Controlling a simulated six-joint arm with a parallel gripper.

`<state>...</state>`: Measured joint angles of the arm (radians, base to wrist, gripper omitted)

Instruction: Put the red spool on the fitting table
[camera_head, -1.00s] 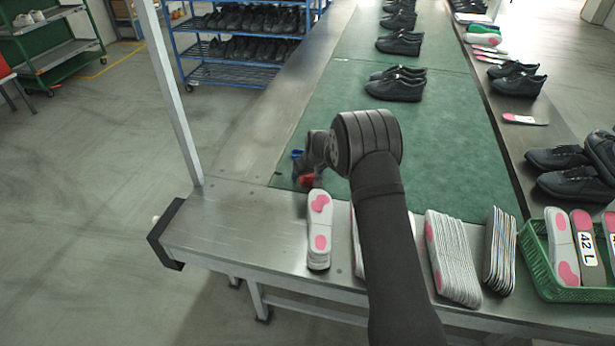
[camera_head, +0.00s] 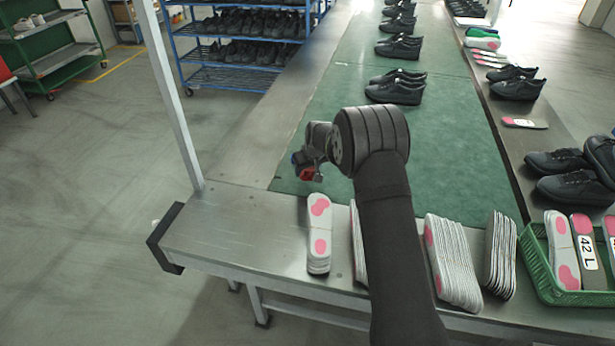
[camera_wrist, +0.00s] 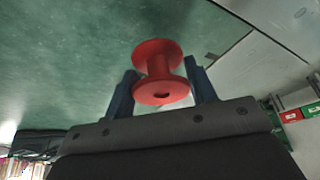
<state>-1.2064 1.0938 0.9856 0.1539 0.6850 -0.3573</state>
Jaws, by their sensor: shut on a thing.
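The red spool (camera_wrist: 163,75) is held between the two dark blue fingers of my gripper (camera_wrist: 163,92) in the wrist view. In the head view the spool (camera_head: 307,174) shows as a small red patch below my gripper (camera_head: 303,168), near the left front edge of the green mat. My gripper is shut on the spool and appears to hold it a little above the surface. The table (camera_head: 225,225) has a bare metal front part and a green mat (camera_head: 440,150). Which part is the fitting table I cannot tell.
A stack of insoles (camera_head: 319,245) stands in front of my gripper. More insole stacks (camera_head: 452,260) and a green crate (camera_head: 565,285) stand to the right. Black shoes (camera_head: 396,90) are farther back on the mat. A metal post (camera_head: 175,100) rises at the left. The left front metal is clear.

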